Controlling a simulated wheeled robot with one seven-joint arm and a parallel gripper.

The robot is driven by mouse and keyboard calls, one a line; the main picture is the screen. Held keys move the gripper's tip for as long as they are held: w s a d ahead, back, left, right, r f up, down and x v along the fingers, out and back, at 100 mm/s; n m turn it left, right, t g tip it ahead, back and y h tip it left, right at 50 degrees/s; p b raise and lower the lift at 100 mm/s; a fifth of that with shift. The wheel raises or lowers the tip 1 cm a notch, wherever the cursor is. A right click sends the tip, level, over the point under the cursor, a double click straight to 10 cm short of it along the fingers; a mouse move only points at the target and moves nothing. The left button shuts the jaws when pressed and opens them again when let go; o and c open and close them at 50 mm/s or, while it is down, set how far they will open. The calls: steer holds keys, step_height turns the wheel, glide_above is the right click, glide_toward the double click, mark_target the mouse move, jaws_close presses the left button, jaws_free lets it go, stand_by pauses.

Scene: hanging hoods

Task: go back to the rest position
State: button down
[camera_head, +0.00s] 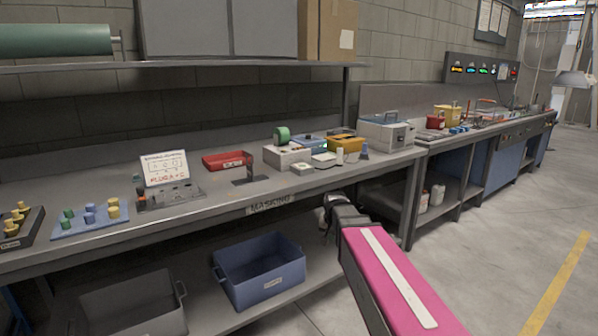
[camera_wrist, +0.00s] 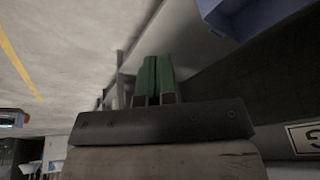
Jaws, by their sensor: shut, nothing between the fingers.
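My gripper (camera_wrist: 154,80) shows in the wrist view with its two green fingers close together and nothing between them. In the head view, my pink arm reaches forward from the lower right, and my gripper end (camera_head: 330,212) is by the front edge of the workbench (camera_head: 215,215), below the tabletop level near the masking label. The wrist view seems turned over, with the floor along its upper left. Whether the gripper touches the bench cannot be told.
A blue bin (camera_head: 262,272) and a grey bin (camera_head: 130,305) sit on the lower shelf. Several plugs, a red tray (camera_head: 227,161), a sign (camera_head: 164,169) and boxes stand on the bench. A second bench (camera_head: 480,150) runs to the right. The floor (camera_head: 500,240) at right is clear.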

steer(key=s+d+f+n+g, duration=0.1)
steer(key=s+d+f, duration=0.2)
steer(key=s+f, duration=0.3)
steer(key=s+d+f+n+g, duration=0.1)
steer(key=s+d+f+g, duration=0.1)
steer(key=s+f, duration=0.4)
steer(key=s+d, duration=0.1)
steer(key=s, duration=0.4)
steer(key=shift+d+f+n+g, duration=0.3)
steer(key=shift+d+f, duration=0.05)
steer(key=shift+d, duration=0.05)
